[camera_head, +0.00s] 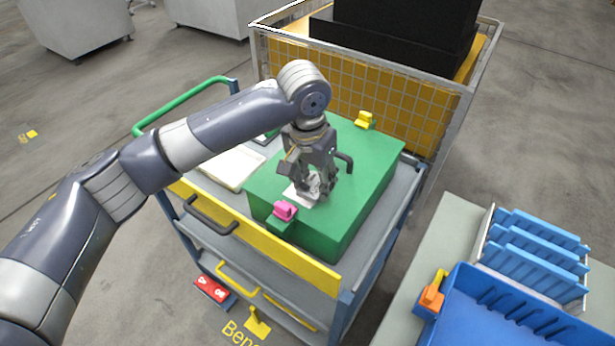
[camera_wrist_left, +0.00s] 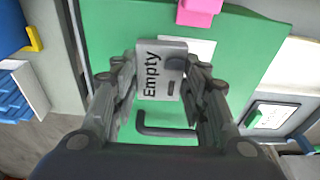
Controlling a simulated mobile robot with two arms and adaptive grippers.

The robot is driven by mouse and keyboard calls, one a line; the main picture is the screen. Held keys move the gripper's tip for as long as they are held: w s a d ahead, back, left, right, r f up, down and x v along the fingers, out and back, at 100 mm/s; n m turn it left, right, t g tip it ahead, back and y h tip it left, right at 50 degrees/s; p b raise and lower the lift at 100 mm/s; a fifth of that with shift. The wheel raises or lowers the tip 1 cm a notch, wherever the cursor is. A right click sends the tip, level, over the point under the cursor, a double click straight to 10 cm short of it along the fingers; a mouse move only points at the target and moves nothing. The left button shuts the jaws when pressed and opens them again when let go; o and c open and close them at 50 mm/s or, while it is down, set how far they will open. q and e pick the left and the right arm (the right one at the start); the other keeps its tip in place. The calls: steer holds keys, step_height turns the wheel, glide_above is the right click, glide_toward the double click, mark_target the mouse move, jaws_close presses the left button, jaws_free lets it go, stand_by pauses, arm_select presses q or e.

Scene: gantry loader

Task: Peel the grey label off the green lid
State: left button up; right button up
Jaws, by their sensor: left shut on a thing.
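The green lid (camera_head: 365,185) tops a green box on the cart; it fills much of the left wrist view (camera_wrist_left: 115,30). My left gripper (camera_head: 313,192) points down over the lid. In the left wrist view its fingers (camera_wrist_left: 158,78) are closed on the grey label (camera_wrist_left: 152,58), which reads "Empty". A white patch (camera_wrist_left: 205,47) lies on the lid behind the label, partly covered by it; it also shows in the head view (camera_head: 301,199). I cannot tell whether any label edge still touches the lid. My right gripper is not in view.
The lid carries a pink clip (camera_head: 285,210), a yellow clip (camera_head: 365,119) and a black handle (camera_head: 346,161). A white tray (camera_head: 231,167) sits beside it on the cart. A mesh cage (camera_head: 400,100) stands behind. A blue bin (camera_head: 500,315) is at the right.

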arm_select(q)
steer(key=s+d+r+p, duration=0.1)
steer(key=s+d+r, duration=0.1)
steer(key=s, duration=0.3)
steer(key=s+d+r+p, duration=0.2)
steer(key=s+r, duration=0.1)
steer(key=s, duration=0.3)
steer(key=shift+s+d, duration=0.15)
stand_by(0.8)
